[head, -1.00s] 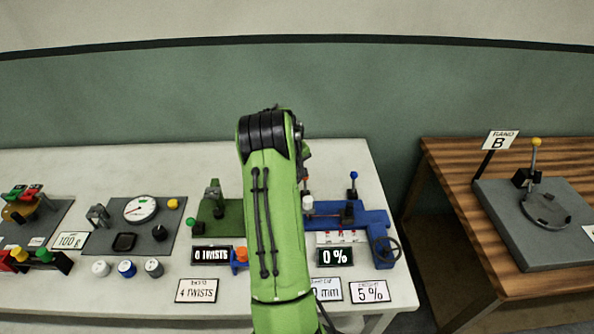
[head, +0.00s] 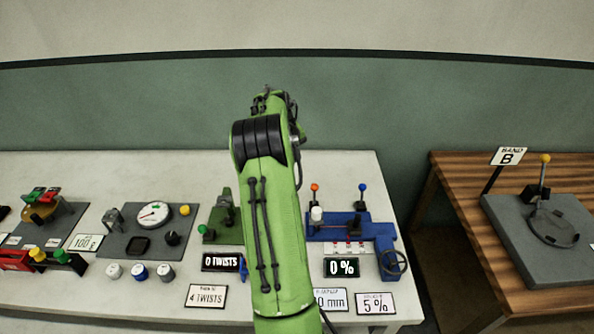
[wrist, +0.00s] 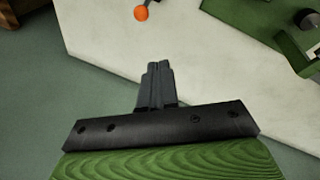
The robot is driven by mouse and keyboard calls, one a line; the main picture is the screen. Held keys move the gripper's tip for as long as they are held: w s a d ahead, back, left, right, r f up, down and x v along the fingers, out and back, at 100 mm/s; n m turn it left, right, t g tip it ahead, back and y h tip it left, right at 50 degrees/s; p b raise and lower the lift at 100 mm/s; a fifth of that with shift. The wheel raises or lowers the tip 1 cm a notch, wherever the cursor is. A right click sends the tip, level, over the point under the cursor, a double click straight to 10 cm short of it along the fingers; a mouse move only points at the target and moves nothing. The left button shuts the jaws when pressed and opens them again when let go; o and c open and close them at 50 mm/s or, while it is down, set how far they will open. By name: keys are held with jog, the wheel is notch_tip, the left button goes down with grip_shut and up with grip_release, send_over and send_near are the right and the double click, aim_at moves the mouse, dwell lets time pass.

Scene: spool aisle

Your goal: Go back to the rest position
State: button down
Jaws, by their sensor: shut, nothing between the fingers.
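My green arm rises through the middle of the head view and hides part of the white table behind it. My gripper (wrist: 155,85) shows in the wrist view, its dark fingers together and nothing between them. In that view the fingers are over the table's edge, apart from the fixtures. An orange ball knob (wrist: 141,13) is at the top of the wrist view, and part of a green fixture (wrist: 292,35) is at the upper right. In the head view the fingertips cannot be made out.
The white table (head: 60,305) holds a dial station (head: 152,215), a green fixture (head: 222,222) and a blue fixture (head: 350,225) with a handwheel (head: 394,262). A "0 TWISTS" display (head: 221,262) and a "0 %" display (head: 341,267) stand in front. A wooden table (head: 455,165) is at right.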

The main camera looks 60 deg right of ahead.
jog(key=shift+w+a+r, duration=0.1)
jog(key=shift+w+r, duration=0.15)
jog(key=shift+r, duration=0.75)
